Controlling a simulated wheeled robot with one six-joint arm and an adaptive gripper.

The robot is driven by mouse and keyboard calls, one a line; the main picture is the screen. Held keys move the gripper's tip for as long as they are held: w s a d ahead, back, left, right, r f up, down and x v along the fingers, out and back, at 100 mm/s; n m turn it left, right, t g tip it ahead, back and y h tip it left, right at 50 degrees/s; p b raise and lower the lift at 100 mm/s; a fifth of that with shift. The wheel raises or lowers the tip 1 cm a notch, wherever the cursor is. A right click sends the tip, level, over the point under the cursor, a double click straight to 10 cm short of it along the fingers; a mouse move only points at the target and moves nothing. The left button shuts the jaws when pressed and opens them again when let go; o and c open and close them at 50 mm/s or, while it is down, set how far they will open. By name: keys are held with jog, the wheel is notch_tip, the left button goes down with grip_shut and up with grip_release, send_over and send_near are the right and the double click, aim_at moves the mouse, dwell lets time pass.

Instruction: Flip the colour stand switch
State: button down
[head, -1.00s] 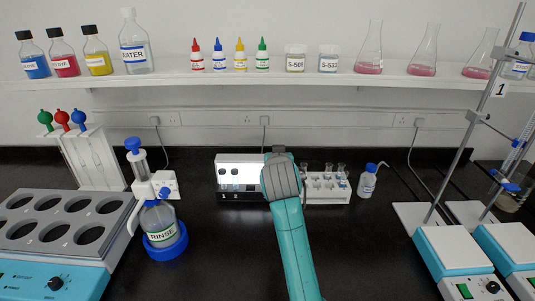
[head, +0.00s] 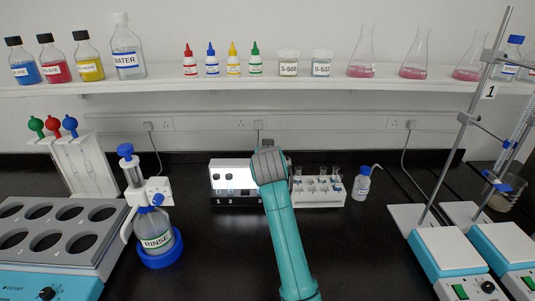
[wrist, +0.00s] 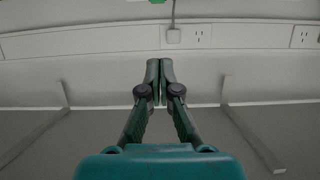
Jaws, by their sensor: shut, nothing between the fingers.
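The colour stand (head: 222,200) is a small box on the bench against the back, with a lit white panel, dark round spots and a black base with numbers. My arm's wrist covers its right end in the head view, and I cannot make out a switch. My gripper (wrist: 160,64) shows in the wrist view with its two dark fingers together, empty, pointing at the wall. In the head view its fingertips are hidden behind my wrist. I cannot tell whether they touch the stand.
A rack of small vials (head: 318,192) stands just right of my wrist, with a small blue-capped bottle (head: 362,184) beyond. A rinse dispenser (head: 157,233) stands left. A shelf (head: 300,82) with bottles and flasks runs above. The black bench front is clear around my arm.

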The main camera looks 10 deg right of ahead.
jog(key=x, duration=0.5)
jog(key=f, duration=0.4)
jog(key=shift+s, duration=0.3)
jog(key=shift+s+f, duration=0.1)
jog(key=shift+f, duration=0.2)
jog(key=shift+r, duration=0.15)
jog(key=shift+r, duration=0.65)
